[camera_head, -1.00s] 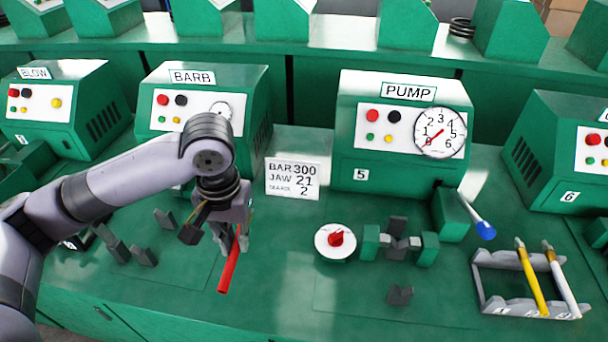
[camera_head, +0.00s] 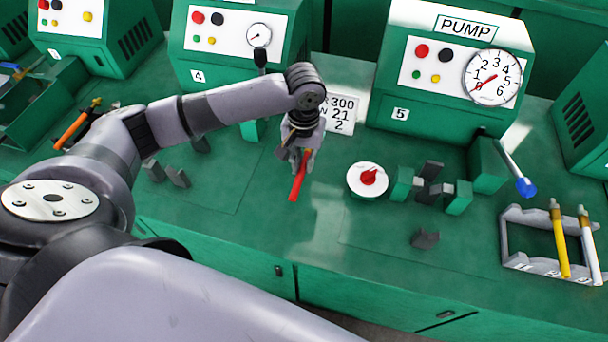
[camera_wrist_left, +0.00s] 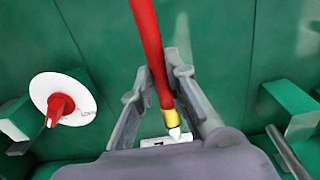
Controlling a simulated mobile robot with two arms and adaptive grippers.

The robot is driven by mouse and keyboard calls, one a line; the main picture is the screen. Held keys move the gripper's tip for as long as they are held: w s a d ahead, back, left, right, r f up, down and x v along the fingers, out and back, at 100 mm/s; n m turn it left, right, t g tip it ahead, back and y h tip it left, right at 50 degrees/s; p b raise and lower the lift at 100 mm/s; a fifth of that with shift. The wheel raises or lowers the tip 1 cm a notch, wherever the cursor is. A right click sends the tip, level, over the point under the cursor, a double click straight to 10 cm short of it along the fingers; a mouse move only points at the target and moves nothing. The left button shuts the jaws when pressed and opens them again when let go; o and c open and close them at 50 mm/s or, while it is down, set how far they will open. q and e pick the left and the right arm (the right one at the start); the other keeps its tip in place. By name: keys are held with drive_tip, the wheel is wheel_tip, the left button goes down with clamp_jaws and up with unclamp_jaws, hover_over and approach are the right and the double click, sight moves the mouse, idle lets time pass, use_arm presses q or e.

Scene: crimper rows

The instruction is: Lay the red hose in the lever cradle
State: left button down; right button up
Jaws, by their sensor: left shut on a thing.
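The red hose (camera_head: 298,184) hangs from my left gripper (camera_head: 303,158), which is shut on it. In the left wrist view the hose (camera_wrist_left: 149,45) runs between the fingers (camera_wrist_left: 160,88), with a yellow collar and a white tip near the palm. The gripper is above the green bench, left of the white disc with a red knob (camera_head: 368,178). Right of the disc, dark grey blocks (camera_head: 430,171) stand between green jaws; I cannot tell which piece is the lever cradle. A lever with a blue end (camera_head: 525,187) sticks out beside the PUMP machine (camera_head: 452,72). My right gripper is not in view.
A grey rack (camera_head: 513,230) at the right holds a yellow hose (camera_head: 559,240) and a white hose (camera_head: 590,245). A small dark block (camera_head: 425,239) sits on the front bench. A number sign (camera_head: 341,112) stands behind my gripper. The bench front left of that block is clear.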

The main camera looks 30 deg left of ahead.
sight(304, 184)
use_arm(q)
drive_tip(key=shift+f, duration=3.2)
drive_tip(key=shift+f, duration=0.1)
drive_tip(key=c, duration=1.6)
unclamp_jaws()
